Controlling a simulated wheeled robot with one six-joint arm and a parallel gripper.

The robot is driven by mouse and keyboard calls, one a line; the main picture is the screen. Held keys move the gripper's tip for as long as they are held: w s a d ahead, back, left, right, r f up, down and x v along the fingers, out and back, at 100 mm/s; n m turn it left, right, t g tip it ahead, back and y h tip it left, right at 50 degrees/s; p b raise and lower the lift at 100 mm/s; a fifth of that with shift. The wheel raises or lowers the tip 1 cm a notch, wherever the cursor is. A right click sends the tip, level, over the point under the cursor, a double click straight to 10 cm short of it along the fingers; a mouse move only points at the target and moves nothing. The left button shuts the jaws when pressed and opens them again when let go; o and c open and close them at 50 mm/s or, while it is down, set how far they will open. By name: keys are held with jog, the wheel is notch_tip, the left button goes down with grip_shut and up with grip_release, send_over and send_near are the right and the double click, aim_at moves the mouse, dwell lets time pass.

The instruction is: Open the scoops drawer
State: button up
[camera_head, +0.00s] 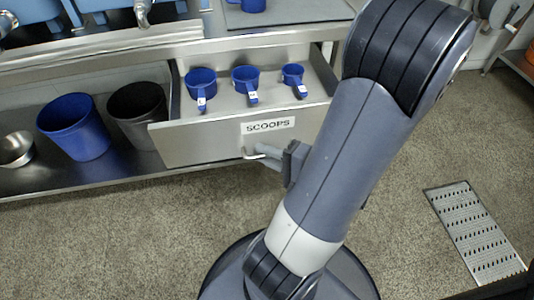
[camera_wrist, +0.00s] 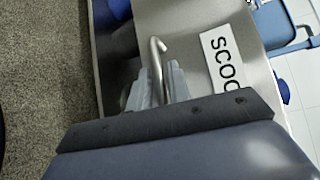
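The scoops drawer (camera_head: 207,142) is pulled out from under the steel counter, with a white "SCOOPS" label (camera_head: 267,125) on its front. Its bar handle (camera_head: 248,154) sits below the label. Three blue scoops lie inside: a left one (camera_head: 201,82), a middle one (camera_head: 245,79) and a right one (camera_head: 293,75). My gripper (camera_head: 263,158) is at the handle. In the wrist view the handle (camera_wrist: 155,50) runs between my two grey fingers (camera_wrist: 160,85), which are closed about it. My arm hides the drawer's right end.
A blue bucket (camera_head: 74,127), a dark bucket (camera_head: 137,112) and a steel bowl (camera_head: 15,149) stand on the low shelf (camera_head: 95,180) left of the drawer. A perforated metal plate (camera_head: 475,232) lies on the floor at right. The carpet in front is clear.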

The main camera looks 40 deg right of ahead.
jog(key=p+v, duration=0.2)
jog(key=v, duration=0.8)
jog(key=shift+s, duration=0.4)
jog(key=shift+w, duration=0.15)
dwell(0.5)
jog(key=shift+b+x, duration=1)
jog(key=shift+x, duration=4.25)
